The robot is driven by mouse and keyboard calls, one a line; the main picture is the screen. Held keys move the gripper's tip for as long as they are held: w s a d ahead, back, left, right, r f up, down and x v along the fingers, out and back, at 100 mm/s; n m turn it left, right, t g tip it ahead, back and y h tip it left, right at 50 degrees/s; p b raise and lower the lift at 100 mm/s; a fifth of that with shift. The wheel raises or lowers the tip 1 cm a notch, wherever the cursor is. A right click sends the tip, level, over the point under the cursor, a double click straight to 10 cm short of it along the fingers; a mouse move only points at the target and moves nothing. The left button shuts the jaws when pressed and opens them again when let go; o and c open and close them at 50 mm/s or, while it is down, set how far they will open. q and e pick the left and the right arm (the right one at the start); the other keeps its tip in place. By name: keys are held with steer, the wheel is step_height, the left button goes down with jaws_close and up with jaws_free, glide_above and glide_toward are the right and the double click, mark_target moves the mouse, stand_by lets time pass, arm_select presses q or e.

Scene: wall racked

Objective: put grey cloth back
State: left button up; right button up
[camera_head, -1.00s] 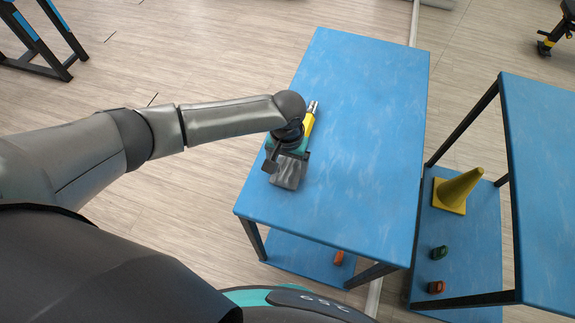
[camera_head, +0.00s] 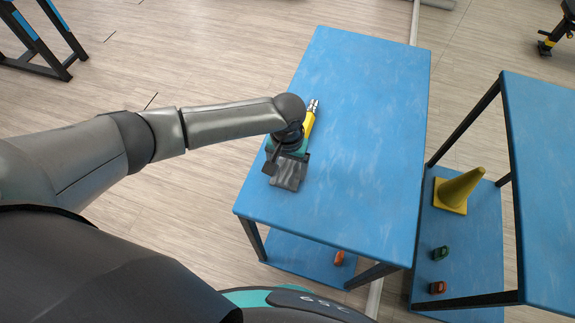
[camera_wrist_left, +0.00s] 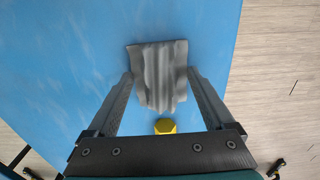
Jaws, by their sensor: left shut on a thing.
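The grey cloth (camera_head: 288,174) is at the left edge of the nearer blue table (camera_head: 365,130), and it also shows in the left wrist view (camera_wrist_left: 160,72) as a rumpled, ridged piece. My left gripper (camera_head: 283,163) points down over the table. In the left wrist view its two fingers (camera_wrist_left: 160,80) reach along both sides of the cloth and are shut on it. I cannot tell whether the cloth touches the tabletop. The gripper and wrist hide part of the cloth in the head view. My right gripper is not in view.
A yellow tool (camera_head: 308,122) with a metal tip lies just behind my gripper. The rest of the tabletop is clear. A second blue rack stands at the right, with a yellow cone (camera_head: 459,188), a green item (camera_head: 440,253) and a red item (camera_head: 438,287) on its lower shelf.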

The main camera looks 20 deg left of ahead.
mark_target(287, 168)
arm_select(q)
steer(key=o, duration=0.9)
step_height(287, 168, up, 15)
steer(key=p, duration=0.2)
steer(key=shift+p, duration=0.4)
